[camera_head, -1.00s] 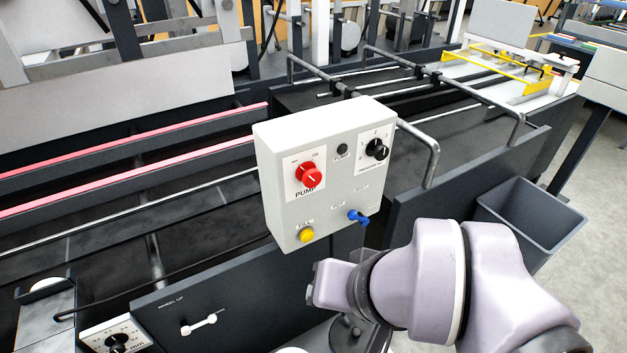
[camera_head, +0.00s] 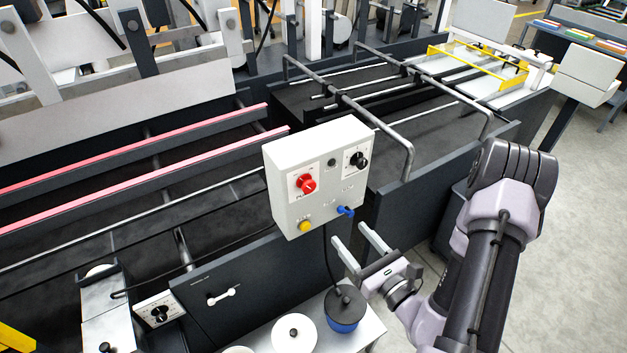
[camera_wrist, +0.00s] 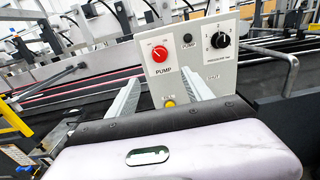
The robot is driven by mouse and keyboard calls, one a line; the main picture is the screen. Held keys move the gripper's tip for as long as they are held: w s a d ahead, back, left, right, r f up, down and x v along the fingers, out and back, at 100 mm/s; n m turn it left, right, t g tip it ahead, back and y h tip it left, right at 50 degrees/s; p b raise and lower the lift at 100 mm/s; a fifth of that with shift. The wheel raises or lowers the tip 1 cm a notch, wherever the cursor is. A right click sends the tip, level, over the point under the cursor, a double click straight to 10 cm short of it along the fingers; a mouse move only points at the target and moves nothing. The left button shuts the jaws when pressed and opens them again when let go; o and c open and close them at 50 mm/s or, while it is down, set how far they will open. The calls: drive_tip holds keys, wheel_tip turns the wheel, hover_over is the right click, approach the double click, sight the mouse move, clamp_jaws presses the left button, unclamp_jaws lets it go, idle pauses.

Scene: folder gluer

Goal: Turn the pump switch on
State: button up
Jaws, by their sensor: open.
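The pump switch is a red rotary knob (camera_head: 306,184) at the upper left of a pale grey control box (camera_head: 322,150). In the wrist view the red knob (camera_wrist: 159,53) sits above the label PUMP, with a white pointer line on it. Its exact setting is too small to tell. My gripper (camera_head: 360,233) is open and empty, below and to the right of the box, apart from it. In the wrist view its two fingers point toward the box, with the knob above and between them.
The box also carries a black dial (camera_head: 357,161), a yellow button (camera_head: 305,226) and a blue lever (camera_head: 345,211). A bent rail (camera_head: 408,160) runs right of the box. A blue-black pot (camera_head: 345,309) and a white disc (camera_head: 294,333) stand below.

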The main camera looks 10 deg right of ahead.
drive_tip(key=b, duration=0.8)
approach(310, 188)
drive_tip(key=s+f, duration=0.1)
drive_tip(key=f, duration=0.1)
drive_tip(key=x, duration=0.2)
drive_tip(key=r+x, duration=0.1)
drive_tip(key=x, duration=0.2)
drive_tip(key=b+x, duration=0.1)
drive_tip(key=x, duration=0.2)
drive_tip(key=shift+w+d+r, duration=0.15)
drive_tip(key=shift+r, duration=0.25)
drive_tip(key=shift+w, duration=0.55)
clamp_jaws()
